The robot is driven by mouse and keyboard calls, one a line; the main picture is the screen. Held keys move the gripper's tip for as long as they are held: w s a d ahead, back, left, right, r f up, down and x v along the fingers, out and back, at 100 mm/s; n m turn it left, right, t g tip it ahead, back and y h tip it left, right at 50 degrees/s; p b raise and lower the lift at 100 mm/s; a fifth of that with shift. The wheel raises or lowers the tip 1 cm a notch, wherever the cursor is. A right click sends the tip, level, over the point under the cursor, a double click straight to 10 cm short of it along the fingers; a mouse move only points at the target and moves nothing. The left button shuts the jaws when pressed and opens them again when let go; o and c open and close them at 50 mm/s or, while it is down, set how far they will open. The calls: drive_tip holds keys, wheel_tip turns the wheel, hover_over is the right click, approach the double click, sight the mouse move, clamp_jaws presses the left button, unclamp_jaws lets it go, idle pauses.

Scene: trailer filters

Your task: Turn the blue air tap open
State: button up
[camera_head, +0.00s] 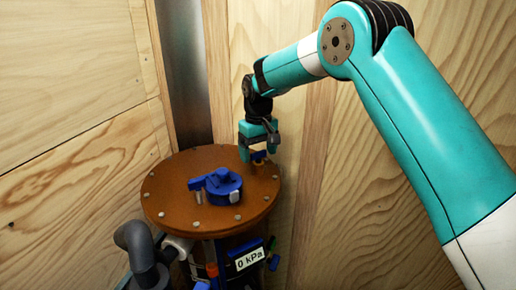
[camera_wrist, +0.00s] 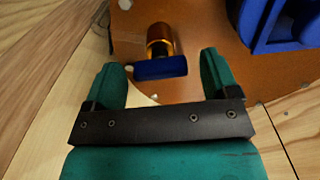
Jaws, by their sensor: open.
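The blue air tap (camera_wrist: 160,69) has a flat blue handle on a brass body (camera_wrist: 160,40). It stands near the edge of the round orange-brown lid (camera_head: 165,205). In the head view the tap (camera_head: 259,154) shows small, partly covered by my gripper. My gripper (camera_head: 258,152) points down over the right back part of the lid. In the wrist view my gripper (camera_wrist: 161,64) is open, one finger on each side of the blue handle, with gaps between. The handle lies crosswise between the fingers. Whether the fingertips reach its height I cannot tell.
A larger blue fitting (camera_head: 221,186) sits mid-lid, to the right in the wrist view (camera_wrist: 285,25). Bolts ring the lid. Below are a gauge reading 0 kPa (camera_head: 249,259) and a grey pipe elbow (camera_head: 140,245). Wooden walls (camera_head: 80,140) stand close behind and beside.

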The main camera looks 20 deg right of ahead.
drive_tip(key=shift+c, duration=0.2)
drive_tip(key=c, duration=0.9)
drive_tip(key=shift+n, duration=0.3)
drive_tip(key=n, duration=0.3)
drive_tip(key=shift+n, duration=0.3)
drive_tip(key=n, duration=1.3)
drive_tip(key=shift+r+n, duration=0.1)
drive_tip(key=shift+n, duration=0.3)
